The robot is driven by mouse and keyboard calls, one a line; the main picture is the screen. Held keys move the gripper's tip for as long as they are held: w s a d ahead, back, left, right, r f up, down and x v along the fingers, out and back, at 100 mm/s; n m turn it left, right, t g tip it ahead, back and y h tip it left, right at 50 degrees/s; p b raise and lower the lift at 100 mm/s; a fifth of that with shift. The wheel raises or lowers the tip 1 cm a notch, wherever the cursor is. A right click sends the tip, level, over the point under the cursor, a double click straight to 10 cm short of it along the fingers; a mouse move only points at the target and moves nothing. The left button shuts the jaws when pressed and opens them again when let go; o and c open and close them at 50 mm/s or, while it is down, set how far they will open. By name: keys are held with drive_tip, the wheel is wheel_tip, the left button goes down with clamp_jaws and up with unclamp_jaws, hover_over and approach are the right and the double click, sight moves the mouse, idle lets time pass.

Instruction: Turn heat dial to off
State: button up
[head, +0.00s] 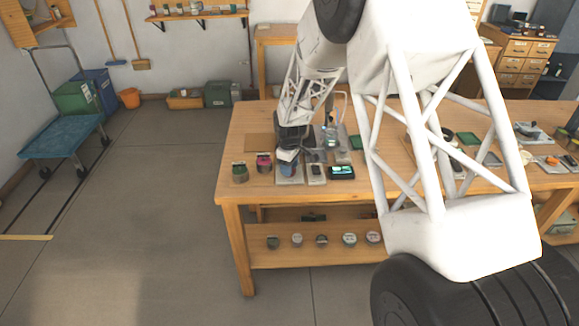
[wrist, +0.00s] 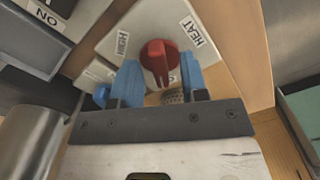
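The red heat dial (wrist: 158,61) sits on a pale panel (wrist: 190,14) marked HEAT and HIGH in the wrist view. A third label below the dial is mostly hidden. The dial's ridge runs nearly upright in the picture. My gripper (wrist: 160,66) is open, with one blue finger at the left of the dial and one at the right. Slight gaps seem to show between fingers and dial; contact is unclear. In the head view my gripper (head: 288,168) is low over the front of the workbench (head: 232,207), and the dial cannot be made out.
An ON label (wrist: 46,16) is on another part at the upper left of the wrist view. A metal cylinder (wrist: 32,140) stands at the left.

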drive_tip(key=shift+r, duration=3.9)
drive_tip(key=shift+s+d+r, duration=0.2)
drive_tip(key=shift+s+r, duration=0.1)
drive_tip(key=shift+r, duration=0.15)
drive_tip(key=s+d+r+m+t, duration=0.1)
drive_tip(key=s+d+r+m, duration=0.25)
drive_tip(key=s+r, duration=0.65)
drive_tip(key=s+d+r+m, duration=0.3)
drive_tip(key=s+d+r, duration=0.2)
drive_tip(key=s+r, duration=0.45)
drive_tip(key=s+d+m, duration=0.2)
drive_tip(key=s+m, duration=0.1)
drive_tip(key=s, duration=1.1)
drive_tip(key=s+d+m+t, duration=0.1)
drive_tip(key=s+d+m, duration=0.2)
drive_tip(key=s, duration=1.1)
drive_tip(key=shift+s+d+r+t, duration=0.2)
drive_tip(key=shift+d+r+t, duration=0.1)
drive_tip(key=shift+r, duration=0.1)
